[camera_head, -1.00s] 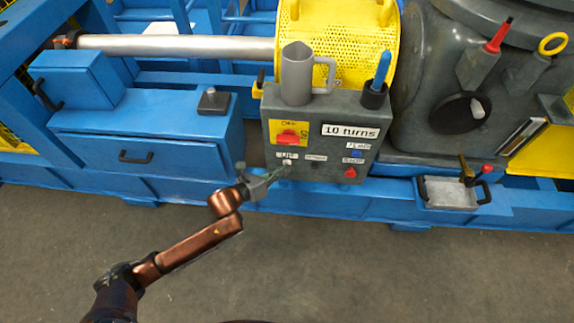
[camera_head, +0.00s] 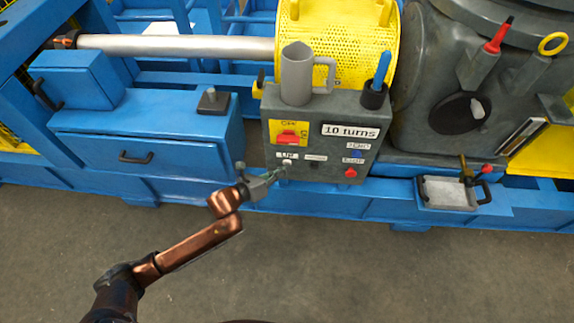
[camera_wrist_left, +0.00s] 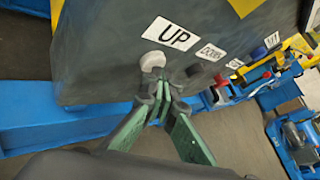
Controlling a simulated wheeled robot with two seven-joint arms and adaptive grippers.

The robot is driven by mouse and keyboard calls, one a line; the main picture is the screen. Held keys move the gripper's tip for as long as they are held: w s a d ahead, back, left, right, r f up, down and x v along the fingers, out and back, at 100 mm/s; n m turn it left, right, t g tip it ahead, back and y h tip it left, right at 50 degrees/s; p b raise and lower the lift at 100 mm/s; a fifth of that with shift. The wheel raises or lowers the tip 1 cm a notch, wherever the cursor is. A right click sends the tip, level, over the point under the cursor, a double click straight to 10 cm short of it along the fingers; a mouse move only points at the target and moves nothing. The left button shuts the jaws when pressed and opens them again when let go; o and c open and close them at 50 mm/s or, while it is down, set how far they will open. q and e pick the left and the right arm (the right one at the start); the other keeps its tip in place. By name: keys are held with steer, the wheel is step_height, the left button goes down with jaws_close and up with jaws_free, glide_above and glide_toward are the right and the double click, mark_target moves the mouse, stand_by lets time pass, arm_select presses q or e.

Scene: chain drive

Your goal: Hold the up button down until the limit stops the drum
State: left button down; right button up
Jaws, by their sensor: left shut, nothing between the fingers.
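The grey control box (camera_head: 335,110) stands in front of a yellow perforated cylinder (camera_head: 345,45); I cannot tell whether this is the drum or a guard. The whitish up button (camera_head: 287,163) sits low on the box under the UP label. It also shows in the left wrist view (camera_wrist_left: 152,61). My left gripper (camera_head: 282,172) is shut and empty, its tips at the button's lower edge. In the left wrist view the tips (camera_wrist_left: 164,86) lie just below the button; contact cannot be told. My right gripper is not in view.
A dark down button (camera_head: 314,164), a red stop button (camera_head: 350,173) and a blue button (camera_head: 357,153) sit close to the right. A red switch (camera_head: 287,137) is above. A grey jug (camera_head: 296,75) stands on the box. The floor in front is clear.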

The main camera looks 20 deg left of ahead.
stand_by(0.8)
arm_select(q)
steer(key=shift+s+d+p, duration=0.25)
steer(key=shift+s+p, duration=0.35)
steer(key=shift+s, duration=0.3)
steer(key=s+p, duration=0.1)
steer(key=s, duration=0.1)
steer(key=s+d+p, duration=0.1)
steer(key=s, duration=0.1)
steer(key=shift+s+d+p, duration=0.2)
steer(key=shift+s+p, duration=0.1)
steer(key=shift+s, duration=0.1)
